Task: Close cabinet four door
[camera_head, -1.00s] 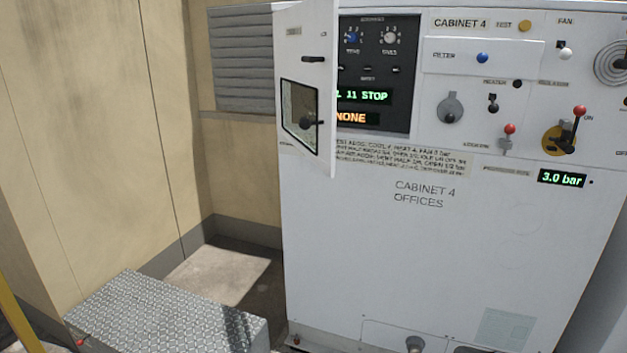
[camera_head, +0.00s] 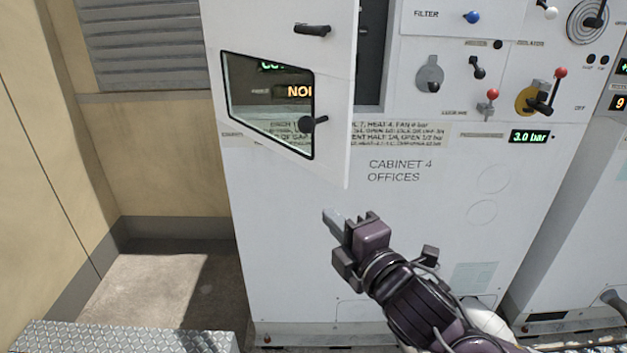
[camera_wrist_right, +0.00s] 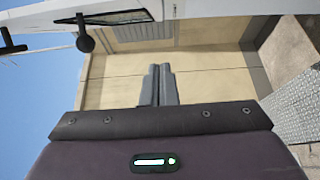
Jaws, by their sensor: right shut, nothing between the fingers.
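Cabinet 4 (camera_head: 300,230) is a white cabinet labelled "CABINET 4 OFFICES". Its small white door (camera_head: 335,80) stands partly open, hinged at the left, with a window and a dark round knob (camera_head: 312,123). Part of the lit display shows through the window. The door's edge and a dark knob (camera_wrist_right: 84,42) also show at the upper left of the right wrist view. My right gripper (camera_head: 332,220) is shut and empty, below the door's lower free corner and apart from it. It also shows in the right wrist view (camera_wrist_right: 158,72). My left gripper is not in view.
Right of the door are an isolator lever with a red knob (camera_head: 560,73), a smaller red-knobbed lever (camera_head: 492,95) and a blue button (camera_head: 472,17). A metal tread-plate step (camera_head: 120,338) lies at the lower left. Tan wall panels (camera_head: 160,160) stand at the left.

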